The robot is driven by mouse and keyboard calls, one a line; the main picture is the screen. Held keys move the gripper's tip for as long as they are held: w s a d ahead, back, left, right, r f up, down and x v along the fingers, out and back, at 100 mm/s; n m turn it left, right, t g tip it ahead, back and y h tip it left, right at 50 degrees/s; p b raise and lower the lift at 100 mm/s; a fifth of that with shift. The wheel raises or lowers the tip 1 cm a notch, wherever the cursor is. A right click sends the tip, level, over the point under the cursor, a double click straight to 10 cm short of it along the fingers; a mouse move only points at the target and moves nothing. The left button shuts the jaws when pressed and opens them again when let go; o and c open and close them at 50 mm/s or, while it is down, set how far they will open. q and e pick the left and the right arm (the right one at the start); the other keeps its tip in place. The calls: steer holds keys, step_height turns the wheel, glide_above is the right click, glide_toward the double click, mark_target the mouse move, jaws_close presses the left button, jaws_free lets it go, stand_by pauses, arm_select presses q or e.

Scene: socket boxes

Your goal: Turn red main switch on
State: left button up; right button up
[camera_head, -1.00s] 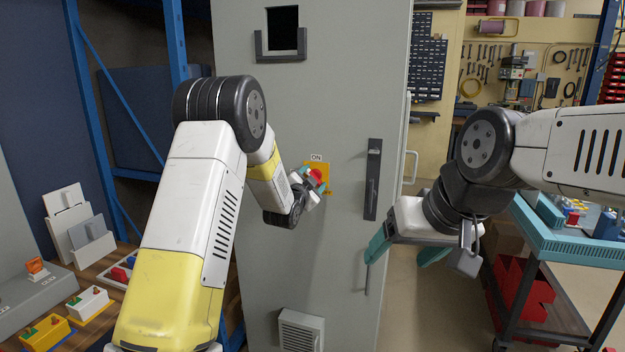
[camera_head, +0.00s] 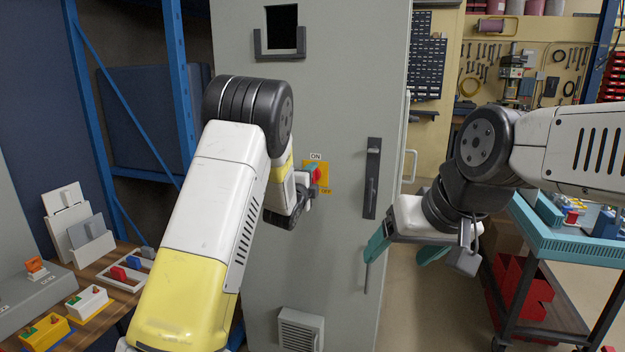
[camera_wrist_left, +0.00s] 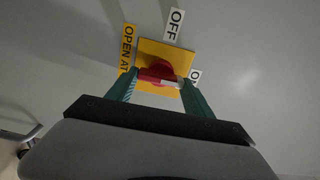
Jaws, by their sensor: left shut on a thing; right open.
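The red main switch (camera_head: 317,174) sits on a yellow plate (camera_head: 325,172) on the grey cabinet door. My left gripper (camera_head: 312,177) is shut on the red switch. In the left wrist view the switch's red handle (camera_wrist_left: 160,76) lies between the two green fingers (camera_wrist_left: 160,90). A white mark on the handle is toward the right finger, near the partly hidden ON label (camera_wrist_left: 195,76). My right gripper (camera_head: 392,252) is open and empty, right of the cabinet.
The cabinet (camera_head: 340,250) has a black door handle (camera_head: 372,180) right of the switch. A blue cart (camera_head: 575,240) stands at the right. A wooden bench (camera_head: 110,270) with several switch boxes is at the left.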

arm_select(q)
steer(key=shift+f+m, duration=0.1)
steer(key=shift+m, duration=0.2)
steer(key=o, duration=1.4)
steer(key=shift+c, duration=0.2)
steer(key=shift+s, duration=0.1)
steer(key=v, duration=0.7)
steer(key=shift+s, duration=0.3)
steer(key=shift+a, duration=0.15)
